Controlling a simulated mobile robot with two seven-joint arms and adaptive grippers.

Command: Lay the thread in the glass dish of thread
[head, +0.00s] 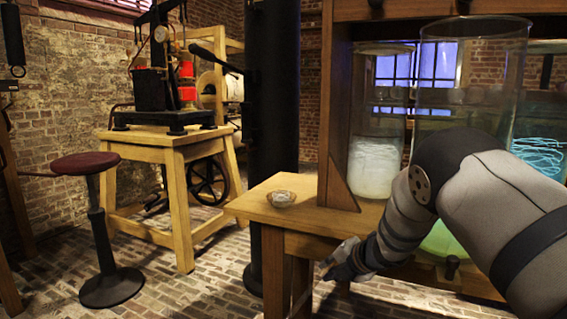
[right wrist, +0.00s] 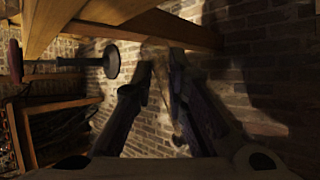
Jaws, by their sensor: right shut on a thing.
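A small clear glass dish (head: 281,198) stands on the front left corner of the wooden bench; I cannot make out clearly what is in it. My right gripper (head: 330,268) is in front of the bench edge, lower than the dish and to its right. In the right wrist view its fingers (right wrist: 162,62) are closed around a thin, pale tan strand, which looks like the thread (right wrist: 168,85). It is dark and blurred there, so its full length cannot be told. My left gripper is not in view.
On the bench (head: 250,208), behind my right arm, stand tall glass jars, one with whitish contents (head: 376,165). A wooden post (head: 325,100) rises right of the dish. A black column (head: 272,120) and a stool (head: 87,163) stand left. The bench around the dish is clear.

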